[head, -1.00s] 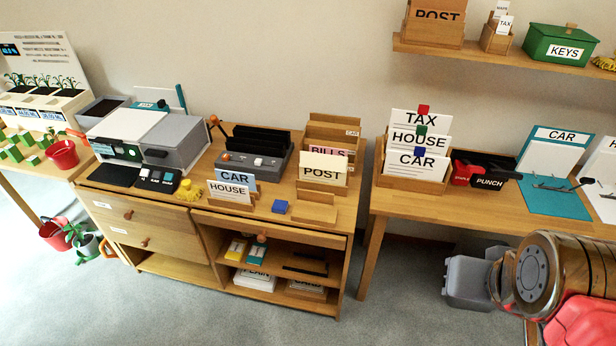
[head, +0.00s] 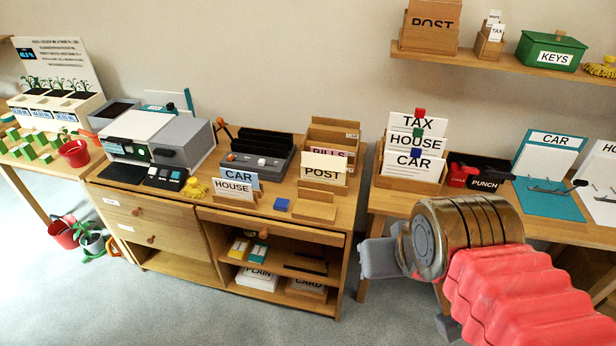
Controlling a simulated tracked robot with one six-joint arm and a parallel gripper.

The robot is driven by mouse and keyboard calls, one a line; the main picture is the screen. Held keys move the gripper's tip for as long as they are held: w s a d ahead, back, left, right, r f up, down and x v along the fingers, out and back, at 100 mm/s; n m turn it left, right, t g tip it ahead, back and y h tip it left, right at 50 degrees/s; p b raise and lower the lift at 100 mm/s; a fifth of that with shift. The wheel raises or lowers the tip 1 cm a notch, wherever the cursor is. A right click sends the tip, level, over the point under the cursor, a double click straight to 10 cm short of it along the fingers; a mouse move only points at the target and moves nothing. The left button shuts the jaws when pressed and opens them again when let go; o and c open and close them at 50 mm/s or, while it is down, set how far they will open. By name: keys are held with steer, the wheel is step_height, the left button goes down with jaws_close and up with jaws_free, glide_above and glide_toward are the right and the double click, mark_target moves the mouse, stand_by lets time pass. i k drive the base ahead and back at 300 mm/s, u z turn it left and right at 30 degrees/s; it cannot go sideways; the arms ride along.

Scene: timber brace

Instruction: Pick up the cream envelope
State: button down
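A cream envelope lettered POST (head: 320,181) stands upright in a small wooden holder (head: 309,205) on the middle desk. A pink card lettered BILLS stands just behind it and is partly hidden. My gripper is not clearly seen in the head view. A grey part (head: 378,258) at the far end of my arm shows in front of the right table, well to the right of and below the cream envelope. No fingertips can be made out, and nothing is seen held there.
Blue CAR and white HOUSE cards (head: 234,187) stand left of the envelope. A blue block (head: 281,204) lies between them. A grey console (head: 257,163) sits behind. The wooden card rack (head: 408,182) is on the right table. Floor (head: 200,310) before the desk is clear.

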mark_target(307, 175)
steer(key=i, duration=1)
steer(key=u, duration=0.05)
steer(key=k, duration=0.5)
steer(key=u, duration=1.7)
